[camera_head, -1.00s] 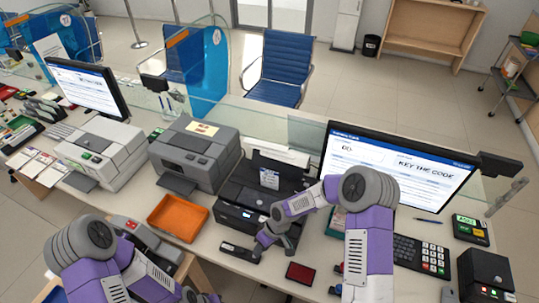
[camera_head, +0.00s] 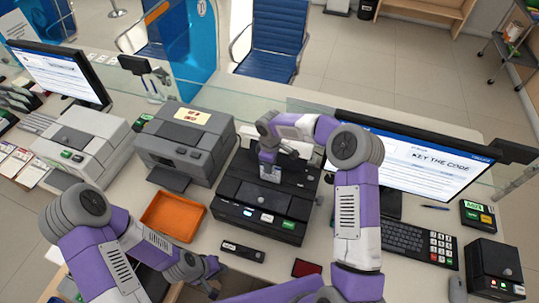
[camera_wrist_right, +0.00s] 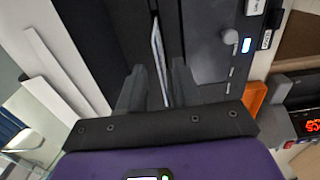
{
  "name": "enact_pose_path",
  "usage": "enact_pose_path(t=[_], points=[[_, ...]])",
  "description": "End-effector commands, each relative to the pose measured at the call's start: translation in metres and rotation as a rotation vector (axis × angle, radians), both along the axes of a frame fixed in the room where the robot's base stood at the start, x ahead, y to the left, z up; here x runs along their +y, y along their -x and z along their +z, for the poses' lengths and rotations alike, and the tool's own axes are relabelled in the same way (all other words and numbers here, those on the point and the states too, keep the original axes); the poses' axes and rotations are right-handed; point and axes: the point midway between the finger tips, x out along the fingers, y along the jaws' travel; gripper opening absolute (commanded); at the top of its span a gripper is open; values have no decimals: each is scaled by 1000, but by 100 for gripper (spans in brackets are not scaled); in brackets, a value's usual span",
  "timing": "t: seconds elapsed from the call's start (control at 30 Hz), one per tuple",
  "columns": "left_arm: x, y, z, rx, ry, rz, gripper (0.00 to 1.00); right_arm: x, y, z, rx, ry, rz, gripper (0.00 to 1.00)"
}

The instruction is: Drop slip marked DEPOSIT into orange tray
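A small white slip (camera_head: 270,174) stands upright at the black printer (camera_head: 262,203); its marking is too small to read. My right gripper (camera_head: 268,156) is over the printer at the slip. In the right wrist view the slip (camera_wrist_right: 159,58) shows edge-on between the two fingers of the right gripper (camera_wrist_right: 158,88), with a gap on each side, so the gripper is open around it. The orange tray (camera_head: 173,216) lies empty on the counter, left of the printer. My left gripper (camera_head: 208,276) is low in front of the tray, its fingers apart and empty.
A grey printer (camera_head: 187,142) stands behind the tray, and a large monitor (camera_head: 420,165) is right of the black printer. A small black device (camera_head: 243,250) and a red pad (camera_head: 306,268) lie at the front. A glass screen runs behind the counter.

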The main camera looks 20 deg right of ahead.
Motion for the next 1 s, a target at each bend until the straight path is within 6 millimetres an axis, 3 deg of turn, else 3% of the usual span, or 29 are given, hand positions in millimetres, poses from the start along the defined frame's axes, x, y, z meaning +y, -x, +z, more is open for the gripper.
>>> enact_pose_path(t=[0.2,0.53,0.57,0.77,0.93,0.97,1.0], points=[[0,0,3,1,0,0,34,0,0,-23,0,0,-1,33],[0,0,3,0,0,0,34,0,0,-29,-1,-1,-1,33],[0,0,3,0,0,0,34,0,0,-29,-1,-1,-1,31],[0,0,3,0,0,0,34,0,0,-28,-1,-1,-1,1],[0,0,3,0,0,0,34,0,0,-28,-1,-1,0,0],[0,0,3,0,0,0,34,0,0,-28,-1,-1,0,5],[0,0,3,0,0,0,34,0,0,-28,-1,-1,0,0]])
